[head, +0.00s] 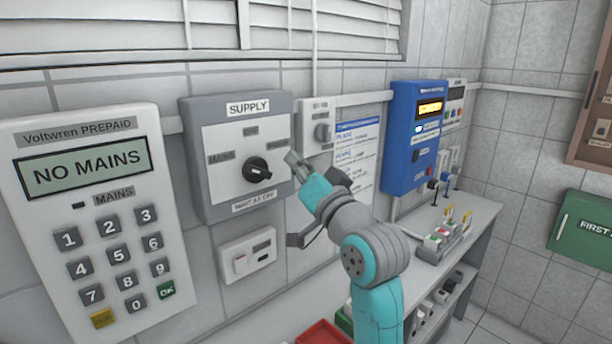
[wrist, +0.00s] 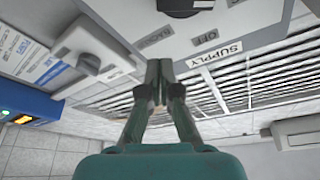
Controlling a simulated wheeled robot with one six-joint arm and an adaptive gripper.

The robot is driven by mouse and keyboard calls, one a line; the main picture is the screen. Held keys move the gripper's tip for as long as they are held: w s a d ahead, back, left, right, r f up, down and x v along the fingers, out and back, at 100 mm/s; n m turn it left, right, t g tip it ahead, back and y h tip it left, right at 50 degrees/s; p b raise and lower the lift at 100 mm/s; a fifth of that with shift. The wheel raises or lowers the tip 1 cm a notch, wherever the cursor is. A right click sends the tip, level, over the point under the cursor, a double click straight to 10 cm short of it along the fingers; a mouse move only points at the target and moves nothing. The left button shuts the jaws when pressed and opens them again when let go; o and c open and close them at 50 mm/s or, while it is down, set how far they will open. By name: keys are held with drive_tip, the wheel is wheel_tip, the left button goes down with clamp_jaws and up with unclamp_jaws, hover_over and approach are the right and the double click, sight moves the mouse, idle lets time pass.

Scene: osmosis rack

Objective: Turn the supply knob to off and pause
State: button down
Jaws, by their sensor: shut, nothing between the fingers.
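The grey supply box (head: 198,190) hangs on the wall in the head view, with a light plate and a "SUPPLY" label. Its round black knob (head: 257,169) sits mid-plate, with a label at left reading "MAINS", one above, and one at right partly behind my gripper. I cannot tell for certain where the knob points. In the wrist view the knob (wrist: 186,6) is cut off at the top edge, near the "OFF" label (wrist: 206,37). My gripper (head: 292,158) is shut and empty, to the right of the knob and apart from it; its fingers (wrist: 159,68) also show in the wrist view.
A prepaid meter (head: 60,215) reading "NO MAINS" is at left. A small switch box (head: 318,125) and a printed sheet (head: 358,145) are right of the supply box. A blue unit (head: 405,165) hangs further right, above a bench (head: 480,215). A socket (head: 247,256) is below.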

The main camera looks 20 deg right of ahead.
sight(258, 171)
drive_tip(key=x, duration=0.4)
drive_tip(key=f, duration=0.1)
drive_tip(key=a, duration=0.1)
drive_tip(key=f, duration=0.1)
drive_tip(key=shift+s+a+f, duration=0.2)
drive_tip(key=shift+s+f, duration=0.1)
drive_tip(key=shift+s+a+f, duration=0.1)
drive_tip(key=shift+a+f, duration=0.15)
drive_tip(key=shift+f, duration=0.2)
